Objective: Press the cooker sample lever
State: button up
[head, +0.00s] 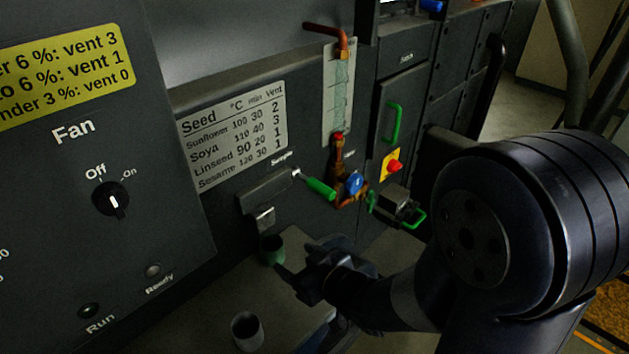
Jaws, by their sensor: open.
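The cooker sample lever (320,188) has a green grip on a short metal rod. It slopes down to the right beside the "Sample" label (282,159) on the dark panel. A metal spout (263,217) sticks out below and left of it. My gripper (291,264) is open, below the lever and slightly left, apart from it in the picture. Whether a finger touches the cup I cannot tell.
Close right of the lever are a blue knob (354,183) and copper piping. A red and yellow button (393,167) and green handles (394,123) are farther right. A grey cup (247,331) stands in front on the shelf (190,325). A fan switch (111,200) is at left.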

grip_shut()
dwell(0.5)
dwell(0.9)
